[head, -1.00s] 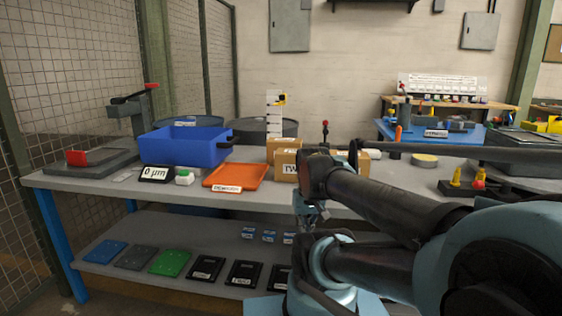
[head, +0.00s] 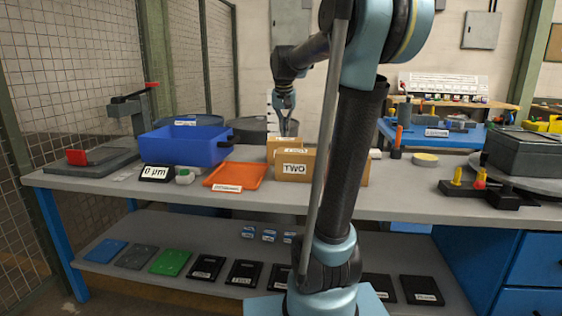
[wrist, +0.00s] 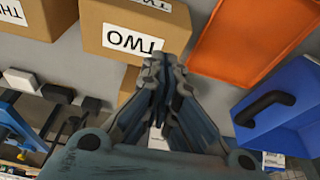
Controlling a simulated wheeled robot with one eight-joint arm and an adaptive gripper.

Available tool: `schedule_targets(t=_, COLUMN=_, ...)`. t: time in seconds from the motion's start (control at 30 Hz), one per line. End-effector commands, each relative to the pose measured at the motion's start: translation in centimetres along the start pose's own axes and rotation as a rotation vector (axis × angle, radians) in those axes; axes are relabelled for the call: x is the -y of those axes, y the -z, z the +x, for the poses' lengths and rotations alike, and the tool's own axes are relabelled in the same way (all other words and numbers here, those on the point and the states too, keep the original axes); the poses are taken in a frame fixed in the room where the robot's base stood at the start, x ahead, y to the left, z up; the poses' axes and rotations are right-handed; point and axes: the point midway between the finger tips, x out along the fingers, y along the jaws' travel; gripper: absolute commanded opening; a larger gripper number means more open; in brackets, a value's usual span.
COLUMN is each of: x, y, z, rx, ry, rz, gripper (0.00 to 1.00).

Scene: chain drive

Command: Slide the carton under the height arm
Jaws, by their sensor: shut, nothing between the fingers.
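A brown carton marked TWO (head: 293,158) stands on the bench in the head view; it also shows in the wrist view (wrist: 105,38). A smaller carton (head: 283,142) stands just behind it and also shows in the wrist view (wrist: 127,88). A third carton (wrist: 40,20), its label partly cut off, is at the wrist view's top left. The white graduated post (head: 270,104) of the height gauge rises behind; its arm is hidden by my gripper. My gripper (head: 287,134) points down above the cartons, shut and empty. Its fingertips (wrist: 165,60) overlap the TWO carton's edge in the wrist view; contact cannot be told.
An orange tray (head: 236,169) and a blue bin (head: 186,151) sit left of the cartons. A small display (head: 156,173) reading 0 µm is near the front edge.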

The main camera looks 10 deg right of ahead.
Motion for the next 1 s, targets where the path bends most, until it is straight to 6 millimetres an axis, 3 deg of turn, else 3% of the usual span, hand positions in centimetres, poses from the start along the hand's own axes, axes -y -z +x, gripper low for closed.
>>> schedule_targets(t=0.1, x=1.3, y=3.6, z=-0.4, rx=-0.008, ry=-0.003, rz=0.023, gripper=0.0)
schedule_targets(t=0.3, x=2.4, y=6.6, z=-0.7, rx=-0.017, ry=-0.007, rz=0.047, gripper=0.0)
schedule_targets(t=0.57, x=2.5, y=7.2, z=0.9, rx=-0.018, ry=-0.008, rz=0.052, gripper=0.0)
schedule_targets(t=1.0, x=2.4, y=7.3, z=8.5, rx=-0.018, ry=-0.008, rz=0.053, gripper=0.0)
